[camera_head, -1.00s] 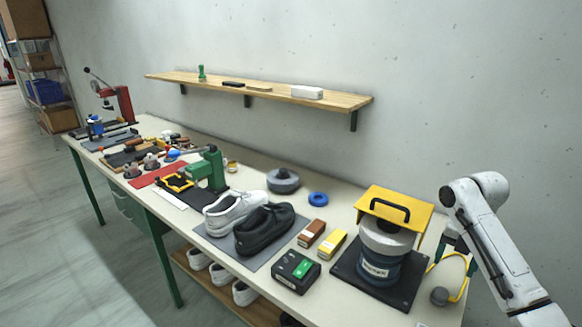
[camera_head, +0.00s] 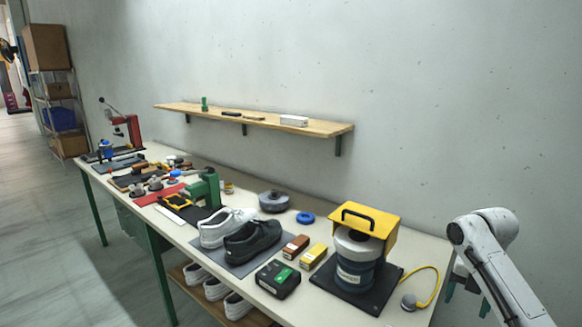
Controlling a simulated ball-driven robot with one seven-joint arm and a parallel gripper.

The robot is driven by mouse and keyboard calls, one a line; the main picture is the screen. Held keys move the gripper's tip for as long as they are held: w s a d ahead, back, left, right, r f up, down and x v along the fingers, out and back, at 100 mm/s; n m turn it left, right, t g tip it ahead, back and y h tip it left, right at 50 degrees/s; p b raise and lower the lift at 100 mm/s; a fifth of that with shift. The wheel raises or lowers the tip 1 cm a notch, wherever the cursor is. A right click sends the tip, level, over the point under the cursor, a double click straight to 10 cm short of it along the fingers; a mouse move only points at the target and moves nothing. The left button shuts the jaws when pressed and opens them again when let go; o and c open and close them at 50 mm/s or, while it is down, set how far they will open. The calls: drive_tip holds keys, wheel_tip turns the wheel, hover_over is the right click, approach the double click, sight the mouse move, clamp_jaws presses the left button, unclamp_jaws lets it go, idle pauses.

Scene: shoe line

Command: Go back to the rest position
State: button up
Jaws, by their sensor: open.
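My white arm (camera_head: 495,265) is at the lower right. My gripper (camera_head: 466,296) hangs below its bend, with green fingertips apart and partly hidden behind the arm. It is empty, just right of a grey round-ended part on a yellow cable (camera_head: 428,292). Left of that, a blue-grey cylindrical machine (camera_head: 357,272) with a yellow guard and black handle (camera_head: 372,218) stands on a black base plate.
The long workbench (camera_head: 225,268) holds a white shoe (camera_head: 222,228), a black shoe (camera_head: 254,240), a black box with a green switch (camera_head: 278,278), small boxes and presses. A wooden shelf (camera_head: 258,121) is on the wall. Open floor (camera_head: 60,250) lies at left.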

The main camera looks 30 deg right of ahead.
drive_tip(key=w+a+f+m, duration=0.1)
drive_tip(key=w+a+f, duration=0.1)
drive_tip(key=a, duration=0.4)
drive_tip(key=w+a+f+m+t+y, duration=0.1)
drive_tip(key=a+f+m, duration=0.1)
drive_tip(key=a, duration=0.4)
drive_tip(key=w+a+f+m, duration=0.2)
drive_tip(key=a, duration=0.4)
drive_tip(key=shift+w+f+t, duration=0.1)
drive_tip(key=shift+w+t, duration=0.25)
drive_tip(key=shift+t, duration=0.05)
drive_tip(key=s+a+f+m+y, duration=0.1)
drive_tip(key=s+a+f+m, duration=0.15)
drive_tip(key=a, duration=0.35)
drive_tip(key=s+a+f+m, duration=0.1)
drive_tip(key=a+f+m, duration=0.15)
drive_tip(key=a, duration=0.45)
drive_tip(key=s+a+f+m, duration=0.3)
drive_tip(key=s+a+m, duration=0.35)
drive_tip(key=s, duration=0.25)
drive_tip(key=s+d+m+h, duration=0.2)
drive_tip(key=s+m, duration=0.4)
drive_tip(key=s, duration=0.5)
drive_tip(key=shift+s+f+m+g, duration=0.15)
drive_tip(key=shift+s+m+g, duration=0.15)
drive_tip(key=shift+m+g, duration=0.1)
